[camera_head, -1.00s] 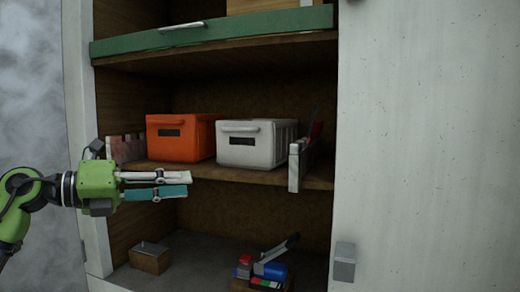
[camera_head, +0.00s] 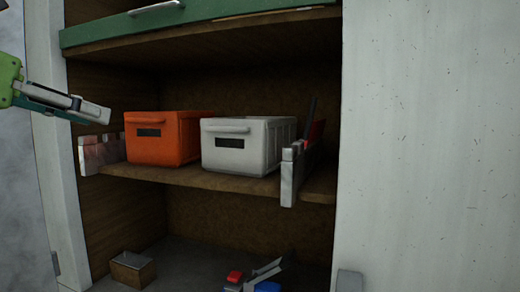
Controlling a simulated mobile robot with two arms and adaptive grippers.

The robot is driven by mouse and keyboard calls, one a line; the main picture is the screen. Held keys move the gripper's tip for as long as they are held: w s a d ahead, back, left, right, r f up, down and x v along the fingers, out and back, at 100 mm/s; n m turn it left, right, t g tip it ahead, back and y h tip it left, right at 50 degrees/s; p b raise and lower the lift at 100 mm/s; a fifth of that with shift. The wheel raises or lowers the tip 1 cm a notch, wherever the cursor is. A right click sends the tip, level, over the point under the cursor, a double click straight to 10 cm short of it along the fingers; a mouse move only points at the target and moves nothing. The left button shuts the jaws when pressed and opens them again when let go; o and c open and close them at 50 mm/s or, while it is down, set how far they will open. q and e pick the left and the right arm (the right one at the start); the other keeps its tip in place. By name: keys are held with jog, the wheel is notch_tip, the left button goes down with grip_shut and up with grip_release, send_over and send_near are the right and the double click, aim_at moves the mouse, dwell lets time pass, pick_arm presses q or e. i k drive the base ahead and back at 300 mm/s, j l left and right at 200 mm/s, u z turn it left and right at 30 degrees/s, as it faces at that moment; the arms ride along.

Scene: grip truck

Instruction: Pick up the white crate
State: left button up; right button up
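The white crate (camera_head: 236,157) stands on the middle shelf (camera_head: 215,182), with a handle and a dark label slot on its front. My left gripper (camera_head: 92,114) is at the upper left, in front of the cabinet's left side. It is well to the left of the white crate and touches no crate. Its fingers point right and slightly down, seen edge-on and overlapping, so the gap between them is unclear. I see nothing held in it. My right gripper is not in view.
An orange crate (camera_head: 160,148) stands just left of the white crate. To its right is a narrow grey holder (camera_head: 289,178) with a red item. Low grey pieces (camera_head: 101,153) sit at the shelf's left end. A green drawer front (camera_head: 200,20) is above. A small box (camera_head: 132,268) lies below.

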aim_at(250, 146)
jog(key=i+l, duration=0.3)
jog(key=i, duration=0.2)
jog(key=i+l, duration=0.35)
jog(key=i, duration=0.15)
